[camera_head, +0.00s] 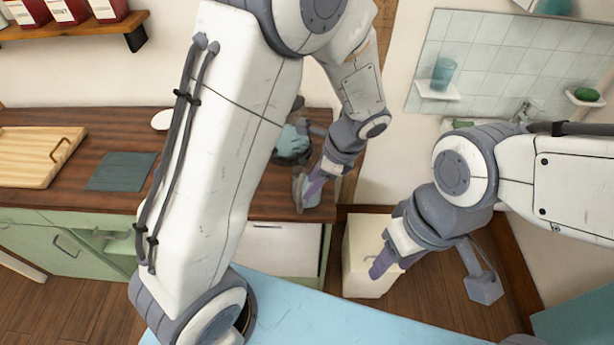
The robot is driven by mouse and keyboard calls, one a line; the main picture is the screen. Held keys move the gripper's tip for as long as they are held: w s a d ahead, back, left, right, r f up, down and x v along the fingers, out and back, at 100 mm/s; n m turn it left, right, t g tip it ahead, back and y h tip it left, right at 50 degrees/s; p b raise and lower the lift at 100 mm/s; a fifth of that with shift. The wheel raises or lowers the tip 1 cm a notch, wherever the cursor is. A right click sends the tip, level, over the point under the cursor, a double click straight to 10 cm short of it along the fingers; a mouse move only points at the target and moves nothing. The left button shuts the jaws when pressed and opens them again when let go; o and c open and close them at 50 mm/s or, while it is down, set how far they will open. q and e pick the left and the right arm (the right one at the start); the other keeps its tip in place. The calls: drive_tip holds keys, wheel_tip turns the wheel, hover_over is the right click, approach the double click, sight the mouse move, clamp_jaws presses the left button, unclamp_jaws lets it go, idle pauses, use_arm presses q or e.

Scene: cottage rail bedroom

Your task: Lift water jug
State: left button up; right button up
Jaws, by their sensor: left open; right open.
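A teal and dark rounded vessel (291,144), perhaps the water jug, stands on the brown wooden counter (275,207), partly hidden by my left arm. I cannot clearly make out its handle or spout.
A wooden tray (28,148) and a dark slate board (121,171) lie on the counter's left. A shelf with red containers (100,8) hangs above. A tiled wall holds a teal cup (443,72). A light blue surface (300,318) lies in front.

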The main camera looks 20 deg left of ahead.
sight(299, 201)
use_arm(q)
drive_tip(key=x, duration=0.8)
drive_tip(key=shift+a+f, duration=0.1)
drive_tip(key=shift+f, duration=0.25)
clamp_jaws()
idle(1.0)
